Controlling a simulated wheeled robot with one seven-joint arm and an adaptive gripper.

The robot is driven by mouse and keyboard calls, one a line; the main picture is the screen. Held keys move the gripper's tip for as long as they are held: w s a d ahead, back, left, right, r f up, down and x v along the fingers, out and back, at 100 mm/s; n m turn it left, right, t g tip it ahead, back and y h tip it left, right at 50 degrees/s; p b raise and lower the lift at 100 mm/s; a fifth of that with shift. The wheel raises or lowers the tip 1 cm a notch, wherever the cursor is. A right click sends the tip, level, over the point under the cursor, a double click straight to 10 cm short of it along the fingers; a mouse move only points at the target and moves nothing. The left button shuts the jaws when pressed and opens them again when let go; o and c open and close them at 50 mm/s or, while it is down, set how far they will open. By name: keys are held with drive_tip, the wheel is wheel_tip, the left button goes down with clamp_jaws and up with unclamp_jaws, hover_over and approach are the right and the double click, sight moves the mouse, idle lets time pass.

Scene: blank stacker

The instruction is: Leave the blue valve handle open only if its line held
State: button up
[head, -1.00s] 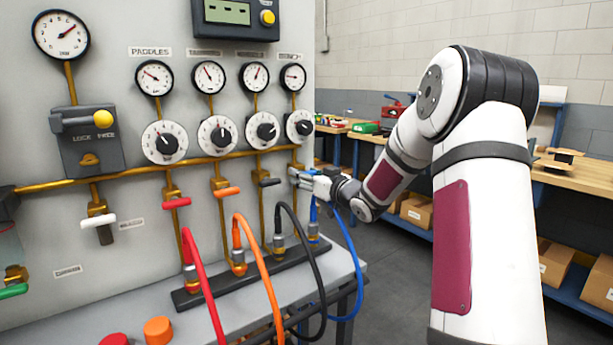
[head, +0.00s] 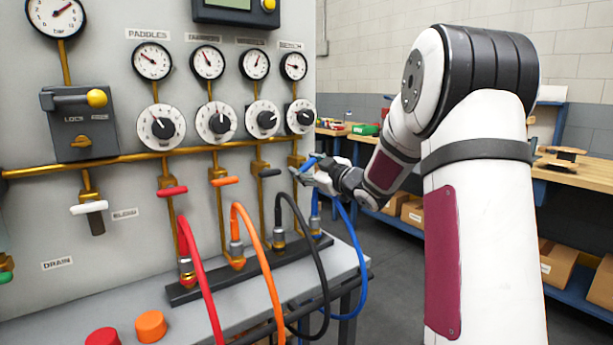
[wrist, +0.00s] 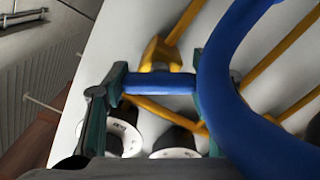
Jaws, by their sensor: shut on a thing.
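The blue valve handle (head: 309,164) is on the rightmost line of the panel, under the gauge labelled BENCH (head: 294,66). My gripper (head: 311,171) is shut on this handle. In the wrist view the blue handle (wrist: 160,83) lies between the two fingers, in front of its brass valve body (wrist: 157,55). The blue hose (head: 354,270) curves down from the fitting below; in the wrist view it (wrist: 245,110) passes close in front of one finger. The BENCH gauge needle shows, but its reading is too small to tell.
Red (head: 173,191), orange (head: 224,182) and black (head: 270,172) handles sit left of the blue one, with matching hoses below. A black-and-white knob (head: 301,117) is just above my gripper. Red and orange caps lie on the ledge. Workbenches stand at the right.

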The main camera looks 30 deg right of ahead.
drive_tip(key=n+b, duration=0.6)
drive_tip(key=shift+f+n, duration=0.2)
drive_tip(key=shift+n, duration=0.1)
drive_tip(key=n+b, duration=0.4)
drive_tip(key=shift+r+n+b, duration=0.1)
drive_tip(key=shift+n+b, duration=0.2)
drive_tip(key=shift+b, duration=0.1)
drive_tip(key=o, duration=1.2)
drive_tip(key=shift+c, duration=0.2)
drive_tip(key=shift+r, duration=0.1)
drive_tip(key=s, duration=1.2)
drive_tip(key=shift+d, duration=0.15)
